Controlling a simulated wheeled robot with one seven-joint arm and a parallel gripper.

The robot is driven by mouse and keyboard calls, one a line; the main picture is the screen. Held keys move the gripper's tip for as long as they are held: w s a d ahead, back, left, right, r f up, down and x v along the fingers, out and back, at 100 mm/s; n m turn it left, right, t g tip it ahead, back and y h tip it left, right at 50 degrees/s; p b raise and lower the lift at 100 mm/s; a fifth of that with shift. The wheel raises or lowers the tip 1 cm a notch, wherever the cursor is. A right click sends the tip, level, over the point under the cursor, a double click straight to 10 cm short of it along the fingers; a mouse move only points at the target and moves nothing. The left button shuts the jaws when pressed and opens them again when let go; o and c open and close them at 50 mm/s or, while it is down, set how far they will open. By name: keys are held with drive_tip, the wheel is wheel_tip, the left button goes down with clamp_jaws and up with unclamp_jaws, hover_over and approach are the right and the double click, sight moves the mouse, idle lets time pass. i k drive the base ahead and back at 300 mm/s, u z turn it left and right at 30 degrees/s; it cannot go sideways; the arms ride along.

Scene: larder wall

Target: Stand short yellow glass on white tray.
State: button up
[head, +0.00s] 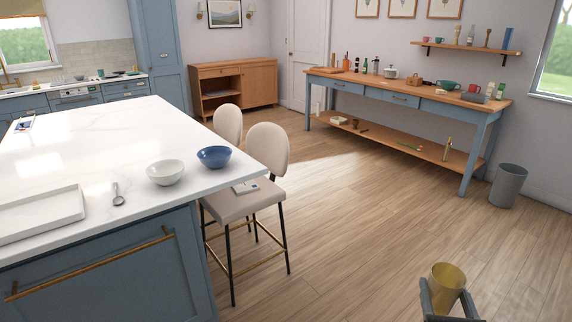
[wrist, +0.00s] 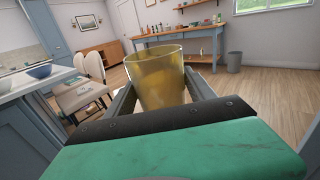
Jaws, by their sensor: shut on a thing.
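The short yellow glass (head: 444,285) is upright between the fingers of my gripper (head: 450,300) at the lower right of the head view. In the wrist view the yellow glass (wrist: 157,78) stands in the middle, with my gripper (wrist: 155,95) shut on it, one finger at each side. The glass looks empty. The white tray (head: 40,212) lies on the marble counter at the left edge of the head view, partly cut off. Its visible part is bare. My gripper is well to the right of the tray, over the floor. The tray does not show in the wrist view.
A long workbench (head: 400,92) and a grey bin (head: 508,186) are further back. The floor between is clear.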

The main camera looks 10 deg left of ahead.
sight(66, 206)
drive_tip(key=u, duration=1.1)
drive_tip(key=i, duration=1.45)
drive_tip(key=u, duration=1.25)
